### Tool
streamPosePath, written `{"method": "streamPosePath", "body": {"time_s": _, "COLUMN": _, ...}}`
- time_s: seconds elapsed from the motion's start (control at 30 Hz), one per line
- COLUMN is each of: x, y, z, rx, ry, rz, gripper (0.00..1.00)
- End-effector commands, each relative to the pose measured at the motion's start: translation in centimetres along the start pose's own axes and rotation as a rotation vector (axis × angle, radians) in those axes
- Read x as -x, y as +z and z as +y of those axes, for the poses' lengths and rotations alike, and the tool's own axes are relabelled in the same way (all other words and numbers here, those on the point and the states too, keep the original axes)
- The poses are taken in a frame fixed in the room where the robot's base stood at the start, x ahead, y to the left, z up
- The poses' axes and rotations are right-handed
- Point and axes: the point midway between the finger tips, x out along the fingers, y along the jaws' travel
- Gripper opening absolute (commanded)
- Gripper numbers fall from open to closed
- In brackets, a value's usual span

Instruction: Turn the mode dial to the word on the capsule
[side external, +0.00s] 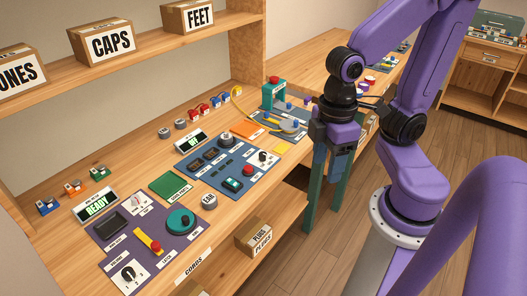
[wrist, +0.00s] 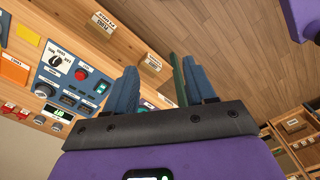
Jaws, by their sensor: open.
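My gripper (side external: 322,220) hangs open and empty in front of the bench's front edge, right of the panels. Its fingers also show in the wrist view (wrist: 158,72), with nothing between them. A small round grey piece with a white top (side external: 209,200), its short word looking like "EAR", sits on the bench between the panels; I cannot tell if it is the capsule. A white-plated dial (side external: 263,158) is on the blue panel, also in the wrist view (wrist: 61,61). Which is the mode dial is unreadable.
The blue panel (side external: 198,172) also bears a red button (wrist: 82,74). The purple panel (side external: 160,240) has a teal wheel (side external: 181,221) and a yellow lever (side external: 150,242). A yellow cable (side external: 250,118) lies farther back. The floor around my gripper is clear.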

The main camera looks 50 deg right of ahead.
Motion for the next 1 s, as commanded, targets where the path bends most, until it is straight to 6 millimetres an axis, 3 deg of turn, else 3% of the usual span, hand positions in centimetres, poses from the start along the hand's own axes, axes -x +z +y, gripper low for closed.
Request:
{"method": "streamPosePath", "body": {"time_s": 0.27, "x": 0.2, "y": -4.3, "z": 6.0, "rx": -0.591, "ry": -0.069, "rz": -0.045, "gripper": 0.55}}
{"method": "streamPosePath", "body": {"time_s": 0.53, "x": -0.3, "y": -6.4, "z": 14.5, "rx": -1.189, "ry": -0.156, "rz": -0.080, "gripper": 0.55}}
{"method": "streamPosePath", "body": {"time_s": 0.77, "x": -1.3, "y": -5.4, "z": 22.9, "rx": -1.692, "ry": -0.249, "rz": -0.106, "gripper": 0.55}}
{"method": "streamPosePath", "body": {"time_s": 1.0, "x": -2.8, "y": -1.4, "z": 31.2, "rx": -2.181, "ry": -0.370, "rz": -0.129, "gripper": 0.55}}
